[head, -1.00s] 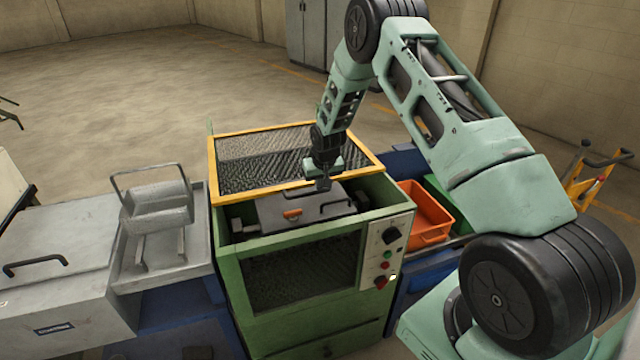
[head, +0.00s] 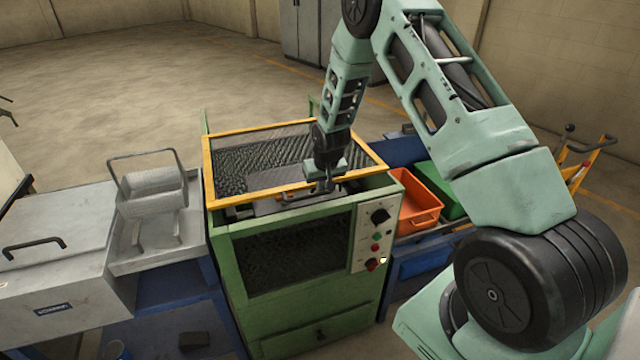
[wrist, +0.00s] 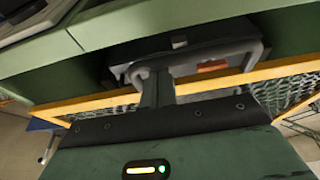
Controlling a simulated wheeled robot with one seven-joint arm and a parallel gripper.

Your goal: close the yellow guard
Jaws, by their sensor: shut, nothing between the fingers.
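The yellow guard (head: 260,195) is a yellow frame with dark mesh, lying over the top of the green machine (head: 290,330). A narrow strip of the machine's opening shows between its front bar and the front wall. My gripper (head: 325,187) is shut and empty, pointing down at the guard's front bar, right of its middle. Whether it touches the bar I cannot tell. In the wrist view the yellow bar (wrist: 90,103) crosses behind my shut fingers (wrist: 156,84). A dark lid with a handle (wrist: 200,62) shows beyond.
A control panel (head: 375,235) with a knob and buttons is on the machine's front right. An orange bin (head: 418,203) stands to the right. Open floor lies behind.

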